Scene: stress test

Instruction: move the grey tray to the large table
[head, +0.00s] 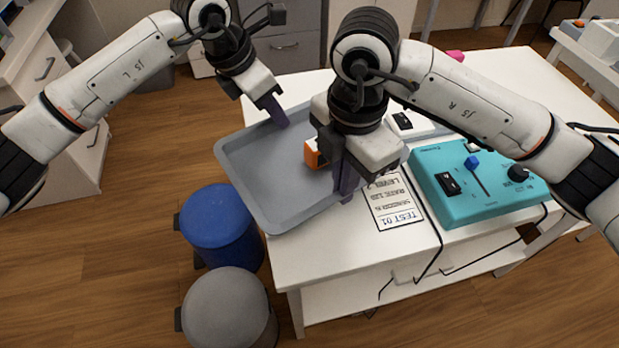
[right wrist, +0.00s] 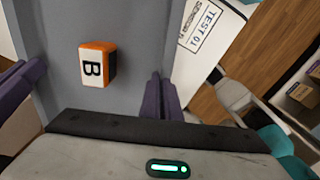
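The grey tray (head: 262,196) is at the left end of a white table (head: 320,250) and juts out past its left edge. I cannot tell whether it rests on the table or is slightly raised. An orange and white block marked B (right wrist: 95,64) lies in it, partly hidden in the head view (head: 311,155). My left gripper (head: 273,110) is at the tray's far rim, its fingers close together on it. I cannot tell which table is the large one.
A turquoise device (head: 480,190) and a TEST 01 sheet (head: 394,203) lie right of the tray, with cables off the front edge. A blue bin (head: 220,220) and a grey bin (head: 226,305) stand below left. Open wood floor lies at left.

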